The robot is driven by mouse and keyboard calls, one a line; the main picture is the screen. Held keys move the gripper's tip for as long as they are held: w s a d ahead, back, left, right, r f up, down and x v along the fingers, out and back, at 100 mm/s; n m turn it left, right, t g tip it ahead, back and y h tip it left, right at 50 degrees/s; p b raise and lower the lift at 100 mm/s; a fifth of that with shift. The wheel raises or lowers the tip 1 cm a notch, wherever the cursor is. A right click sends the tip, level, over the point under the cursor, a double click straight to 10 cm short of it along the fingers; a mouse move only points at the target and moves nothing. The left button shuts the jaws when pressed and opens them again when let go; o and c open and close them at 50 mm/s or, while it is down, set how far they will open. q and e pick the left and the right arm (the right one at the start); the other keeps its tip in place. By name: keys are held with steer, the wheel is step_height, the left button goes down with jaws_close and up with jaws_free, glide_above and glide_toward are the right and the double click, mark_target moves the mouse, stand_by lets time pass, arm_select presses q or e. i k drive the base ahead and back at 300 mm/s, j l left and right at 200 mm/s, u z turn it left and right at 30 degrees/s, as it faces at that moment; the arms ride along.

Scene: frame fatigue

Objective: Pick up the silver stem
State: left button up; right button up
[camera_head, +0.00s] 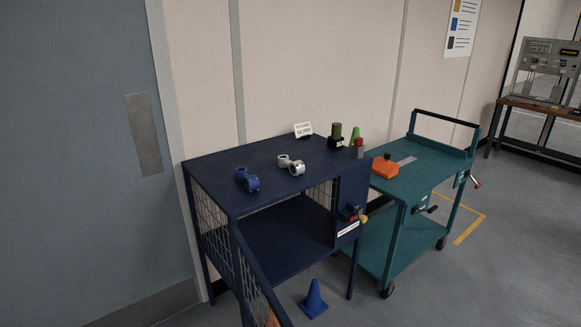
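The silver stem (291,164) lies on the dark blue top of a cage-sided bench (222,165), near the middle. It is a short piece with round, ring-like ends. A similar blue stem (246,180) lies to its left and a little nearer, apart from it. A small white sign (303,130) stands at the back edge of the top; its lower line seems to read "SILVER". Neither of my grippers is in view.
A dark block with a green cylinder (336,135) stands at the bench's back right corner. A teal cart (420,180) stands to the right, with an orange object (385,166) on top. A blue cone (313,300) stands on the floor in front. A mesh panel (250,270) juts forward.

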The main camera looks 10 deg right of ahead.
mark_target(297, 168)
steer(key=l+z, duration=0.1)
steer(key=z, duration=0.3)
steer(key=i+z, duration=0.1)
steer(key=z, duration=0.35)
steer(key=l+z, duration=0.15)
steer(key=z, duration=0.25)
steer(key=i+z, duration=0.1)
steer(key=z, duration=0.35)
steer(key=i+z, duration=0.1)
steer(key=z, duration=0.3)
steer(key=i, duration=0.9)
steer(key=i+l, duration=0.15)
steer(key=i, duration=0.7)
